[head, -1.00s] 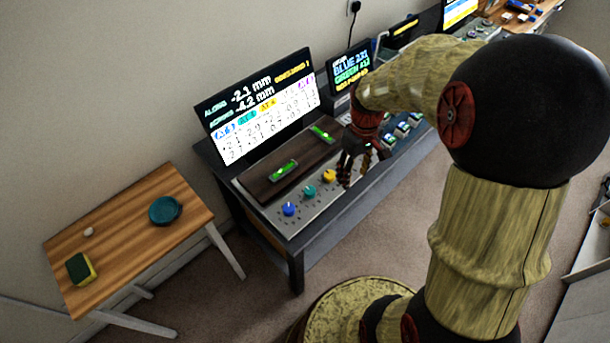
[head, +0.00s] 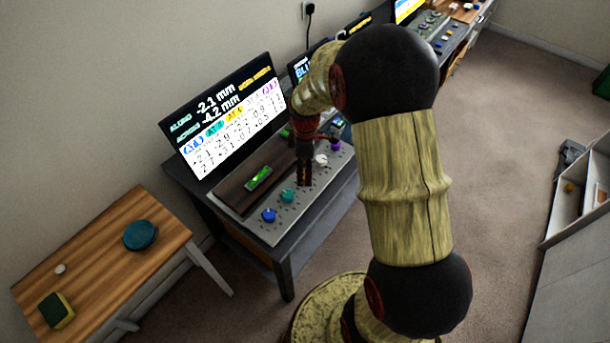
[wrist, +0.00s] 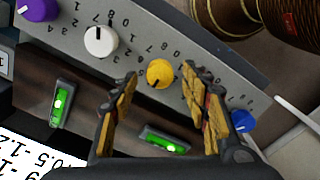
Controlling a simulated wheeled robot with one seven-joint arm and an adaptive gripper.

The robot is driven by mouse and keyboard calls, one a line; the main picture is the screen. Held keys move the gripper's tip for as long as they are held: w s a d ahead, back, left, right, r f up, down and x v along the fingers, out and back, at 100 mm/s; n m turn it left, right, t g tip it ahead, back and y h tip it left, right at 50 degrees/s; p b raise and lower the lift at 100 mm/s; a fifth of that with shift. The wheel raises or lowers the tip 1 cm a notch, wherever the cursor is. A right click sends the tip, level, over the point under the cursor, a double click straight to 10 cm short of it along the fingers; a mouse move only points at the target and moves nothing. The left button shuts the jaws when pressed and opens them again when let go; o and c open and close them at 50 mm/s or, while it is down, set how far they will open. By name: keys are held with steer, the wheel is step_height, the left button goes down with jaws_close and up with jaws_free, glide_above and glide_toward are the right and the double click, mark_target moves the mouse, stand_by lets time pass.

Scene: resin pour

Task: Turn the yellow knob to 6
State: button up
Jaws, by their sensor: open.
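The yellow knob (wrist: 160,73) sits on the grey panel (wrist: 195,32) between the two fingers of my gripper (wrist: 160,76) in the wrist view. A dark mark on the knob faces its lower-left side; the number it meets is too small to tell. My gripper is open, with one finger on each side of the knob and visible gaps to it. In the head view my gripper (head: 304,182) points down over the panel and hides the yellow knob.
White (wrist: 101,40), purple (wrist: 37,10) and blue (wrist: 242,120) knobs share the panel; a teal knob (head: 288,195) shows in the head view. Green level vials (wrist: 163,142) lie on a dark board. A screen (head: 225,115) stands behind. A wooden side table (head: 95,255) is at left.

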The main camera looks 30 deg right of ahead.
steer(key=shift+f, duration=0.95)
steer(key=shift+c, duration=1.2)
steer(key=c, duration=0.9)
